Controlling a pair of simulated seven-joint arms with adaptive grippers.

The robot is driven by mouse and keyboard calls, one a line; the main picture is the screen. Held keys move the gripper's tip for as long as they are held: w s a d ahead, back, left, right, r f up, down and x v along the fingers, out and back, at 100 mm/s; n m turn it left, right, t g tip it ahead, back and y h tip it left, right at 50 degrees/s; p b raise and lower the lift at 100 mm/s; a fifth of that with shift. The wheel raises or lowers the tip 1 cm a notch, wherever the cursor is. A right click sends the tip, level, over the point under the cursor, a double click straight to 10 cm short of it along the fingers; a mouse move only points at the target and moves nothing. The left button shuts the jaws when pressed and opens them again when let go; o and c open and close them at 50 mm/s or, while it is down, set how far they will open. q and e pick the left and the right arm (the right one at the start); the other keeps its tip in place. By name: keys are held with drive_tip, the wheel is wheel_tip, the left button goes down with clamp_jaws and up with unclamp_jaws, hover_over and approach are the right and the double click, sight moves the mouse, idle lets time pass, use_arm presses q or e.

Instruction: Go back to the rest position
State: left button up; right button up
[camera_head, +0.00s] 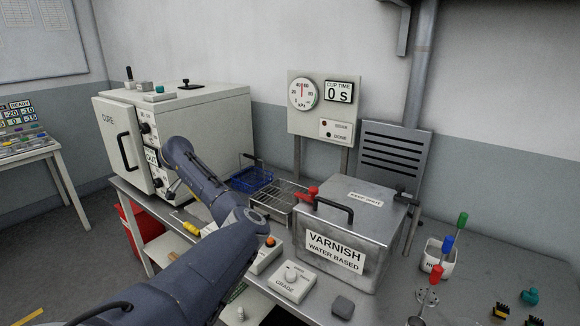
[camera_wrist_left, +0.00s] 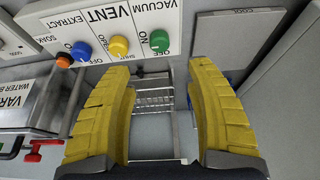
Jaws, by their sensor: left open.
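My left gripper (camera_wrist_left: 162,75) is open in the left wrist view. Its two yellow ribbed fingers stand well apart with nothing between them. Beyond the gap is a wire rack over the bench, below a white panel. In the head view my left arm comes up from the bottom and bends back toward the cure oven (camera_head: 170,115). I cannot make out its fingers clearly there. My right gripper is not in view.
The panel (camera_wrist_left: 105,15) carries orange, blue, yellow and green knobs. The steel varnish tank (camera_head: 340,225) has a red clamp (camera_head: 306,196). A blue basket (camera_head: 252,178) and the wire rack (camera_head: 283,196) lie behind my arm. A cup of coloured-handled tools (camera_head: 438,258) stands right.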

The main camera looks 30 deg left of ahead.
use_arm(q)
drive_tip(key=s+d+f+g+y, duration=0.2)
drive_tip(key=s+f+g+y, duration=0.1)
drive_tip(key=s+f+y, duration=0.6)
drive_tip(key=s+d+f+m+t+h, duration=0.15)
drive_tip(key=s+d+f, duration=0.4)
drive_tip(key=d, duration=0.75)
drive_tip(key=s+d+f+m+t+h, duration=0.1)
drive_tip(key=s+d+f+m+t, duration=0.15)
drive_tip(key=s+d, duration=0.75)
drive_tip(key=s+d+f+m+t+h, duration=0.25)
drive_tip(key=s+d+f, duration=0.2)
drive_tip(key=d, duration=1.05)
drive_tip(key=s+d+f+g+h, duration=0.1)
drive_tip(key=d+f+g, duration=0.15)
drive_tip(key=f, duration=1.25)
drive_tip(key=s+d+f+g+h, duration=0.1)
drive_tip(key=d+f, duration=0.2)
drive_tip(key=f, duration=1.2)
drive_tip(key=s+f+n+g+h, duration=0.1)
drive_tip(key=s+f+n+g, duration=0.2)
drive_tip(key=s+f, duration=1.8)
drive_tip(key=shift+s+f+h, duration=0.3)
drive_tip(key=shift+s+h, duration=0.1)
drive_tip(key=shift+s, duration=0.4)
